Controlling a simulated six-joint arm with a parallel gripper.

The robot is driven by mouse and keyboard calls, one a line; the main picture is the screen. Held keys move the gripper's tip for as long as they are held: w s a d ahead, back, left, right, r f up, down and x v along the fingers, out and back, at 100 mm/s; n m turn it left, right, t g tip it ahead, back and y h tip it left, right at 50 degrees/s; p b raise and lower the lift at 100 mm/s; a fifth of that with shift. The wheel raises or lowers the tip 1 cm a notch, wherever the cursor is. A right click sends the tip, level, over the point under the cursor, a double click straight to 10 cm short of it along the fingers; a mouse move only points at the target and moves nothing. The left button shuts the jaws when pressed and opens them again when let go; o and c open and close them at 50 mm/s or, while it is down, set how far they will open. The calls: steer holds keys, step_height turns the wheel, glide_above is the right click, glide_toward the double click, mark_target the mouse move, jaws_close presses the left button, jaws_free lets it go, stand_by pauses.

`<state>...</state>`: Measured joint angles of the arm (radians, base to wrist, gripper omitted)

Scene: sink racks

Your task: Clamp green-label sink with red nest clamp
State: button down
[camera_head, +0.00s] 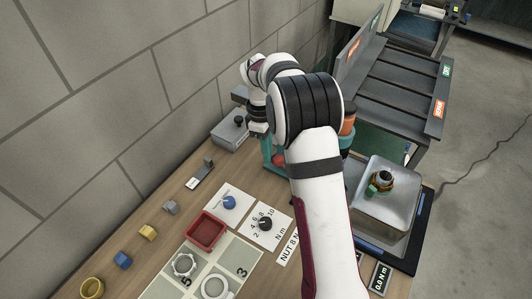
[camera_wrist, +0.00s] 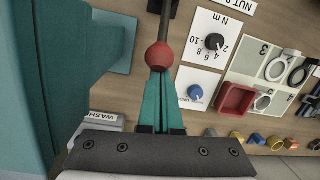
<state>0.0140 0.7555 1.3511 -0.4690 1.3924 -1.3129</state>
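The clamp's red ball knob (camera_wrist: 158,55) sits on the end of a dark lever rod in the wrist view. It also shows beside my arm in the head view (camera_head: 278,160). My gripper's teal fingers (camera_wrist: 160,85) look closed together, with their tips right at the knob. The knob shows whole and overlaps the fingertips; whether they touch is unclear. A large teal body (camera_wrist: 45,80) stands close at the left in the wrist view. A metal sink (camera_head: 376,213) sits on a dark base at the right in the head view. I cannot read a green label on it.
A red tray (camera_head: 206,231), a blue knob (camera_head: 229,202) and a black knob (camera_head: 265,223) are on the bench. Several small blocks lie along the wall side. A sloped rack (camera_head: 400,85) with orange and green labels stands behind. My arm hides the middle of the bench.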

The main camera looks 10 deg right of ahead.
steer(key=shift+s+d+r, duration=0.1)
steer(key=shift+d+r, duration=0.05)
steer(key=shift+r, duration=0.05)
steer(key=shift+s+d+r+t+y, duration=0.35)
steer(key=shift+r+t+y, duration=0.15)
steer(key=shift+r, duration=0.05)
steer(key=s+d+r+t+y, duration=0.1)
steer(key=s+d+r, duration=0.3)
steer(key=s+d, duration=0.2)
steer(key=shift+s+d+t+y, duration=0.2)
steer(key=shift+s+t+y, duration=0.1)
steer(key=shift+y, duration=0.1)
steer(key=shift+r, duration=0.1)
step_height(320, 180, up, 16)
steer(key=s+d, duration=0.1)
steer(key=d, duration=0.1)
steer(key=shift+s+d+f, duration=0.15)
steer(key=shift+d+f, duration=0.05)
steer(key=shift+d, duration=0.1)
stand_by(0.5)
